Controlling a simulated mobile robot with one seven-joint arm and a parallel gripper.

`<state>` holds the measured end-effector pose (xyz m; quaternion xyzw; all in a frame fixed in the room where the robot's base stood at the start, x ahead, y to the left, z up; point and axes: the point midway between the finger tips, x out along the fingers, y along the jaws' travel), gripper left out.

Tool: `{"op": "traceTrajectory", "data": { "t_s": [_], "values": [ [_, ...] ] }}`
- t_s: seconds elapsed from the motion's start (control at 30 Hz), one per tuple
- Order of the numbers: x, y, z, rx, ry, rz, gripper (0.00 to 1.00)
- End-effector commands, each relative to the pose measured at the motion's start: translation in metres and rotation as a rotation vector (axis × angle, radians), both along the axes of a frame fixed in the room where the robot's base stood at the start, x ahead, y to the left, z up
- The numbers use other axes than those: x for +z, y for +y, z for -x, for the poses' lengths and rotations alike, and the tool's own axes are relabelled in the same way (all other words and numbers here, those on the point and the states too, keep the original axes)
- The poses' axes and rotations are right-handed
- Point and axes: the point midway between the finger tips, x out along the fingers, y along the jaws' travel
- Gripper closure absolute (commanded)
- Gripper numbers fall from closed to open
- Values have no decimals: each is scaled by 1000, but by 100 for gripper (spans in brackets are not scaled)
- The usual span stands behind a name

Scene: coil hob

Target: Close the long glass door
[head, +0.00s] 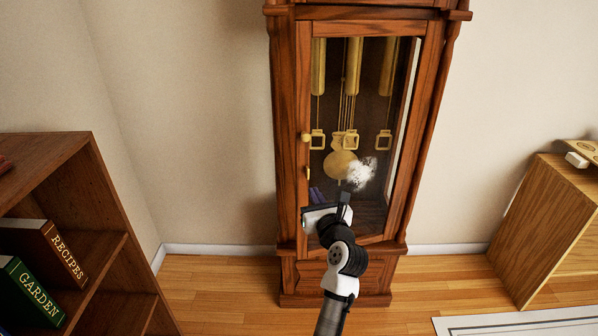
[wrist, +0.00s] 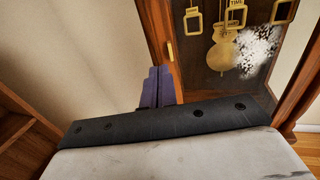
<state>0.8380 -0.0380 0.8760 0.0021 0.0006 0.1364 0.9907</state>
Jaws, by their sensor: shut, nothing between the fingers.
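The tall wooden clock has a long glass door (head: 434,75) with a wooden frame, a small brass knob (head: 305,137) on its left side and brass weights and a pendulum behind the glass. My wrist hides the door's lower left part.
A bookcase (head: 95,190) with a recipes book (head: 45,250) and a garden book (head: 30,290) stands at the left. A light wooden cabinet (head: 545,215) stands at the right, with a pale rug (head: 520,325) in front. Bare floor lies between the bookcase and the clock.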

Motion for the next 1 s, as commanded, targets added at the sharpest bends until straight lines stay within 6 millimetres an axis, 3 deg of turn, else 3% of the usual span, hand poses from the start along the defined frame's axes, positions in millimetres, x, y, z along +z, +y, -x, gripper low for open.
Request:
{"op": "traceTrajectory", "data": {
  "t_s": [0.3, 0.5, 0.7, 1.0],
  "values": [
    [3, 19, -67, 1, -1, 0, 100],
    [2, 28, -95, 1, -1, 2, 100],
    [1, 31, -107, 0, -2, 3, 100],
    [0, 31, -109, 0, -2, 4, 100]
  ]
}}
